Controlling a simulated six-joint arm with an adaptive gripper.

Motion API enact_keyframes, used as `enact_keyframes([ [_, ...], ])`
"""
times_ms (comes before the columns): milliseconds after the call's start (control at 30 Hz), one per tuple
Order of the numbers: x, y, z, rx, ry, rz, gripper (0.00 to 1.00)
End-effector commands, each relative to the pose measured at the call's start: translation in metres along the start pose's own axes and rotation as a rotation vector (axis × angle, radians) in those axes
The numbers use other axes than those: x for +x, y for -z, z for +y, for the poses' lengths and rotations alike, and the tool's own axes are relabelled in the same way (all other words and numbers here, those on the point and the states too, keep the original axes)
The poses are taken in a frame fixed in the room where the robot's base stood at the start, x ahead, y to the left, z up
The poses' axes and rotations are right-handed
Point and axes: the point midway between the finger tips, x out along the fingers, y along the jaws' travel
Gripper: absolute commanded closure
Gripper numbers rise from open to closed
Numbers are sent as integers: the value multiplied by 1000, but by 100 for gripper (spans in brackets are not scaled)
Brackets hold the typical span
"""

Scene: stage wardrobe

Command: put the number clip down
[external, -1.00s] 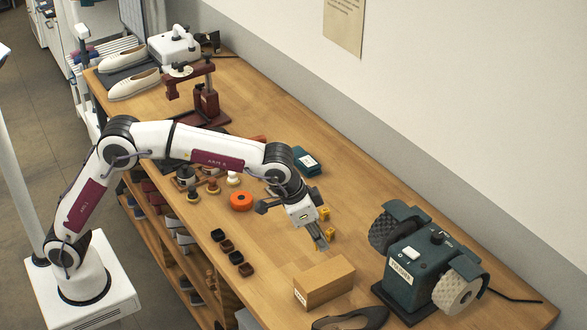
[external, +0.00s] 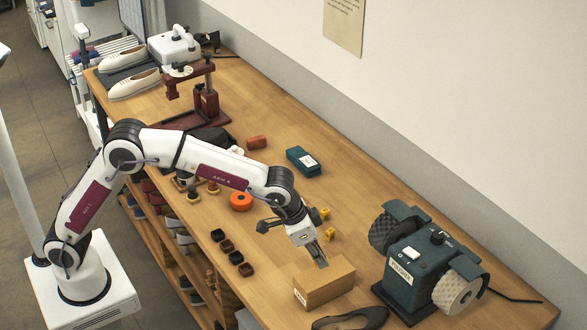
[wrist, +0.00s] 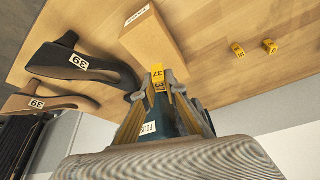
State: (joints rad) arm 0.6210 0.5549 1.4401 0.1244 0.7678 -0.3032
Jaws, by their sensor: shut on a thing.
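A yellow number clip (wrist: 158,76) marked 37 sits between the fingertips of my gripper (wrist: 160,90) in the wrist view. The fingers are shut on it. In the external view my gripper (external: 321,262) points down over the back edge of the tan box (external: 326,284); whether it touches the box cannot be told. The held clip is hard to make out there. Two more yellow clips (external: 327,222) lie on the bench behind my gripper; they also show in the wrist view (wrist: 254,48).
A green polisher (external: 415,262) with brush wheels stands right of the box. A dark shoe (external: 350,319) lies in front of it. Small dark cups (external: 233,251) line the bench's left edge. An orange roll (external: 241,201) and a green case (external: 303,161) lie farther back.

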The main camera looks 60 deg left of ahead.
Motion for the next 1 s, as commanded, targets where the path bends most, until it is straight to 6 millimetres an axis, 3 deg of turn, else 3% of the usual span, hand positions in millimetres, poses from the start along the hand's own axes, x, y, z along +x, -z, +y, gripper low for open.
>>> enact_keyframes([
  [400,32,-14,0,0,1,-1,97],
  [900,37,-16,0,0,0,-1,97],
  [933,37,-16,0,0,0,-1,83],
  [1000,37,-16,0,0,0,-1,71],
])
